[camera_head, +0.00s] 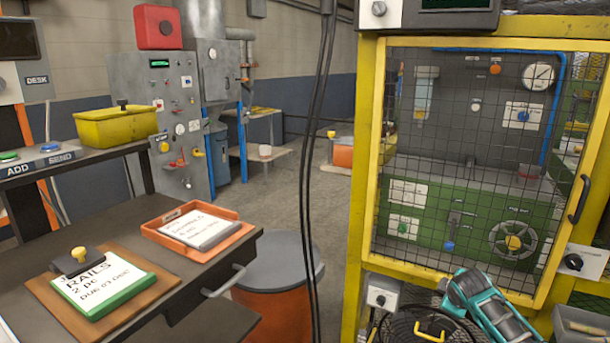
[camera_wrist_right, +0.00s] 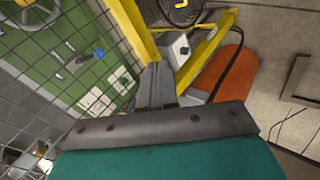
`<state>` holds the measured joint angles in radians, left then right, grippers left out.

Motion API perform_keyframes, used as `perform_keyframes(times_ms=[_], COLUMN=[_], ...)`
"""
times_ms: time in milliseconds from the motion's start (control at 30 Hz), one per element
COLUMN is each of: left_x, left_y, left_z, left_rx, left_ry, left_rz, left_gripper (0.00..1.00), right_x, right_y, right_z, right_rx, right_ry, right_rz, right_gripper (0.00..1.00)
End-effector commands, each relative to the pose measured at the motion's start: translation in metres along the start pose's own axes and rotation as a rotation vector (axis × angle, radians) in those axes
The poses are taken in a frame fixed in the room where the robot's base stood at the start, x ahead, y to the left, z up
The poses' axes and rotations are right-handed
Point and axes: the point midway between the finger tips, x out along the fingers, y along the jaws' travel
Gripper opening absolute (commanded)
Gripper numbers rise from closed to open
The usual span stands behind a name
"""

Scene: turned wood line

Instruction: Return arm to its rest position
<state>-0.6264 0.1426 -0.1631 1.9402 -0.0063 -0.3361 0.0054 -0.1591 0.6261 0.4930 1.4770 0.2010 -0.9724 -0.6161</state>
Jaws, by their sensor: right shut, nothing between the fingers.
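My right gripper (camera_wrist_right: 156,72) shows in the right wrist view, with its grey fingers together and nothing between them. Behind it are the dark bar and teal housing of my own arm. The fingers point toward the yellow frame and mesh of the caged machine. In the head view a teal and grey part of my right arm (camera_head: 487,305) is low at the right, in front of the cage's lower edge. I cannot make out its fingertips there. My left gripper is not in the head view.
The yellow-framed mesh door (camera_head: 470,150) stands close to my right arm, with a grey switch box (camera_head: 382,293) below it. A desk (camera_head: 200,262) with a clipboard (camera_head: 100,283) and an orange tray (camera_head: 160,236) is at left.

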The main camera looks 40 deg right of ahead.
Motion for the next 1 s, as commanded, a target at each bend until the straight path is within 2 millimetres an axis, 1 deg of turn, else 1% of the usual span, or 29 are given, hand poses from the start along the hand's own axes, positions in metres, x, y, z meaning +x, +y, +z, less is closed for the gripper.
perform_keyframes(times_ms=[33,67,100,167,200,267,300,367,400,467,500,600,700,733,833,1000], left_x=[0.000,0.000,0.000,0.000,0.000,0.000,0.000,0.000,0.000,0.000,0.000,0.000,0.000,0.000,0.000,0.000], left_y=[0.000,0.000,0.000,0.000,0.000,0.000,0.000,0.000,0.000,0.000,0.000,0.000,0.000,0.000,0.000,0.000], left_z=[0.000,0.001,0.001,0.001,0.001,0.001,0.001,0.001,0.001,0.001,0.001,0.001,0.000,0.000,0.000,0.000], left_rx=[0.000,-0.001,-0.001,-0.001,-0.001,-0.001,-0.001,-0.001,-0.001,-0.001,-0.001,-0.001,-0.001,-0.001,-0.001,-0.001], left_ry=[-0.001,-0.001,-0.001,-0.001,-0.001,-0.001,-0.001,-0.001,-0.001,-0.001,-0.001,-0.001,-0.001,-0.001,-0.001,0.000], left_rz=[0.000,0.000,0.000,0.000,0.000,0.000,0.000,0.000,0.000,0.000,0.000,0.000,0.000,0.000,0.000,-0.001], left_gripper=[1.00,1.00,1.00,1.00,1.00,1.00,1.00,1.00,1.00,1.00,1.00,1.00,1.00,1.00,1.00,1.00], right_x=[-0.001,-0.002,-0.006,-0.016,-0.025,-0.041,-0.054,-0.076,-0.093,-0.120,-0.138,-0.180,-0.212,-0.218,-0.232,-0.235], right_y=[-0.042,-0.064,-0.094,-0.137,-0.166,-0.208,-0.236,-0.275,-0.300,-0.333,-0.352,-0.387,-0.408,-0.412,-0.419,-0.420], right_z=[-0.009,-0.015,-0.023,-0.034,-0.040,-0.050,-0.056,-0.064,-0.070,-0.077,-0.082,-0.093,-0.101,-0.103,-0.107,-0.108], right_rx=[-0.015,-0.018,-0.018,-0.011,-0.001,0.021,0.040,0.076,0.105,0.153,0.188,0.272,0.339,0.354,0.385,0.392], right_ry=[0.044,0.073,0.113,0.175,0.217,0.278,0.320,0.379,0.419,0.474,0.508,0.578,0.625,0.634,0.654,0.658], right_rz=[-0.026,-0.040,-0.061,-0.098,-0.127,-0.175,-0.211,-0.268,-0.309,-0.369,-0.409,-0.495,-0.557,-0.570,-0.596,-0.602], right_gripper=[0.00,0.00,0.00,0.00,0.00,0.00,0.00,0.00,0.00,0.00,0.00,0.00,0.00,0.00,0.00,0.00])
